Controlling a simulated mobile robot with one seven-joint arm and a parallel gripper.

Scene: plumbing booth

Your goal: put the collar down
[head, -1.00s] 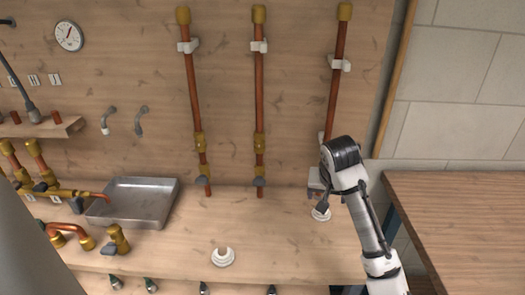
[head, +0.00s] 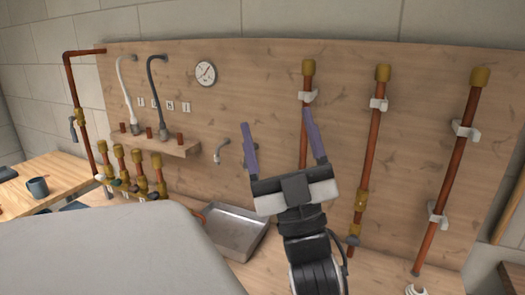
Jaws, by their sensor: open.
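My gripper (head: 277,120) is raised in front of the back board, its two purple fingers spread wide and pointing up. Nothing is between them. A white collar (head: 415,291) lies on the bench at the bottom edge of the head view, near the foot of the right copper pipe (head: 450,160). The frame cuts off part of it. My gripper is well up and to the left of this collar, apart from it.
Two more copper pipes (head: 371,150) stand on the board; my gripper partly covers the left one. A metal tray (head: 235,232) sits left of my arm. Brass valves (head: 140,172) and a small shelf (head: 155,143) are further left. A grey surface fills the lower left.

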